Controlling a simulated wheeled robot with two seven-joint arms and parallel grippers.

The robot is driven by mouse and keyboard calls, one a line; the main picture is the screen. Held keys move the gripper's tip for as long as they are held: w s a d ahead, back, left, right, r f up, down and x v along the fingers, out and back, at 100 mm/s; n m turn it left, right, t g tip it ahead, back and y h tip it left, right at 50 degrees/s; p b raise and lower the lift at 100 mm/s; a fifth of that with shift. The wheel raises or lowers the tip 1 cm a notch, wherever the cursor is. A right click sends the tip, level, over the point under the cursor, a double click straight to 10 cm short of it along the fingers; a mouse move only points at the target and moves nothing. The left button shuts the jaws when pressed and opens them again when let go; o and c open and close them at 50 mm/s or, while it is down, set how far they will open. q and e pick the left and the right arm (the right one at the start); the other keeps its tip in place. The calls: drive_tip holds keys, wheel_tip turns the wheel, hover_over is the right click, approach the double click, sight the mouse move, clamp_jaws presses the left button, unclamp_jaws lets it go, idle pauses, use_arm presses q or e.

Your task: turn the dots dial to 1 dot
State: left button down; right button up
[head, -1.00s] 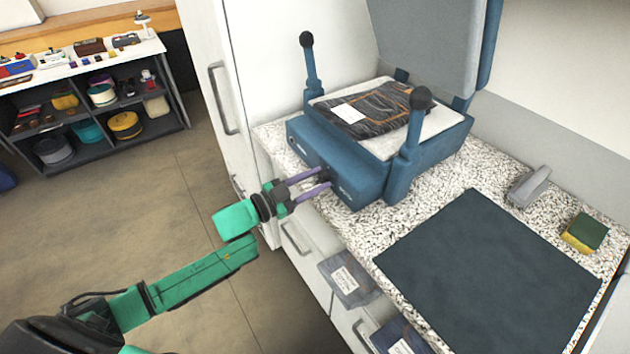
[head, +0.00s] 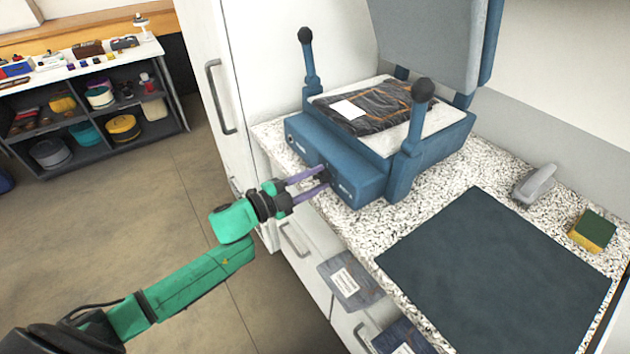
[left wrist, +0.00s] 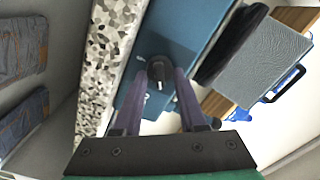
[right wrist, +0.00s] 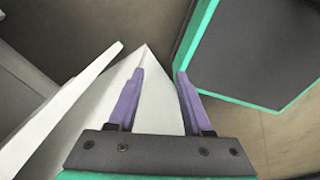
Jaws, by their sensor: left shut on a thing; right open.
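The dots dial (left wrist: 160,74) is a small dark round knob with a pale mark on the front of the blue press (head: 352,190). My left gripper (head: 326,177) reaches the press front from the left and is shut on the dial. In the left wrist view its two purple fingers (left wrist: 161,82) lie on either side of the knob. The dots around the dial are too small or hidden to read. My right gripper (right wrist: 161,74) is open and empty, in view only in the right wrist view, away from the press.
The press stands on a speckled counter (head: 465,172) with two upright levers, its lid raised and dark folded cloth (head: 385,107) on its bed. A dark mat (head: 490,270), a grey handled tool (head: 534,184) and a sponge (head: 592,230) lie to the right. Drawers are below.

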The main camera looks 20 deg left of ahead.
idle(0.4)
use_arm(q)
drive_tip(key=shift+c, duration=2.3)
unclamp_jaws()
drive_tip(key=v, duration=1.4)
drive_tip(key=shift+s+b, duration=0.25)
drive_tip(key=shift+b, duration=0.2)
drive_tip(key=shift+a, duration=0.15)
